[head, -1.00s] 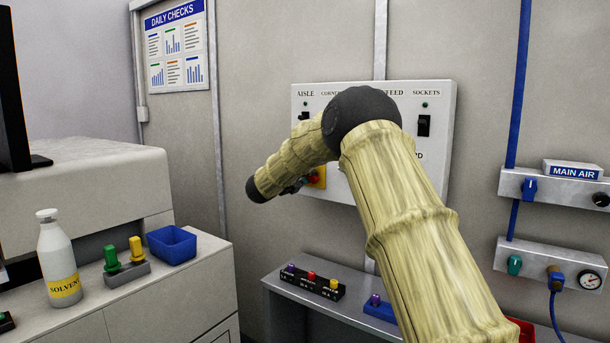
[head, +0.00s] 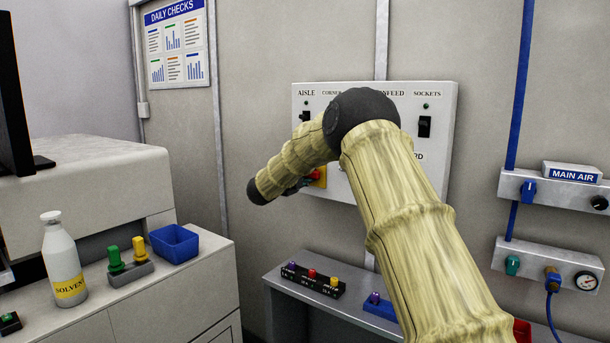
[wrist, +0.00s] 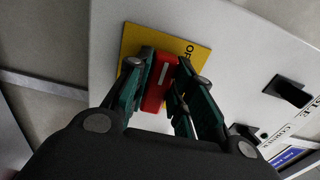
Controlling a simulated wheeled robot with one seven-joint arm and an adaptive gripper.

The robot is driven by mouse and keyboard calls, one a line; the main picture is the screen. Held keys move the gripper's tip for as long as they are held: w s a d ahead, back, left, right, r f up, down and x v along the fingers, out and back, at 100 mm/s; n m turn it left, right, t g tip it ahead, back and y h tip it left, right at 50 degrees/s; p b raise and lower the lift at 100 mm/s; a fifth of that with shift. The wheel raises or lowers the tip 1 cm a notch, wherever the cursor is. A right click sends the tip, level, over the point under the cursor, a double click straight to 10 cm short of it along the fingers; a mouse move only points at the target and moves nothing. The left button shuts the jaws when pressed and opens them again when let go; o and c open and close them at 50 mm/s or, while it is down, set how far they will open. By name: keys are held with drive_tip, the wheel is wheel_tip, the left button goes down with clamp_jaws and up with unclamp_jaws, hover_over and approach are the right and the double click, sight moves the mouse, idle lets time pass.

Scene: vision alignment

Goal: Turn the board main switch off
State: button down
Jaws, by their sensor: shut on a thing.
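The white switch board (head: 447,110) hangs on the wall, partly hidden behind my arm. Its main switch is a red handle (wrist: 157,92) with a white mark, on a yellow plate (wrist: 134,42) in the wrist view. My gripper (wrist: 160,72) has its green-sided fingers on both sides of the red handle and is shut on it. In the head view my arm hides most of the gripper; the yellow plate (head: 321,178) shows at the board's lower left.
Other black toggles sit on the board, one under SOCKETS (head: 424,127) and one under AISLE (head: 305,117). A bench below holds a black button box (head: 313,279). A solvent bottle (head: 63,262) and blue bin (head: 174,243) stand on the left cabinet.

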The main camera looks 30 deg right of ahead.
idle(0.4)
drive_tip(key=c, duration=1.2)
unclamp_jaws()
drive_tip(key=shift+c, duration=0.2)
drive_tip(key=shift+a, duration=0.1)
drive_tip(key=v, duration=1.1)
drive_tip(key=shift+s+a, duration=0.2)
drive_tip(key=shift+a, duration=0.1)
drive_tip(key=shift+f, duration=0.15)
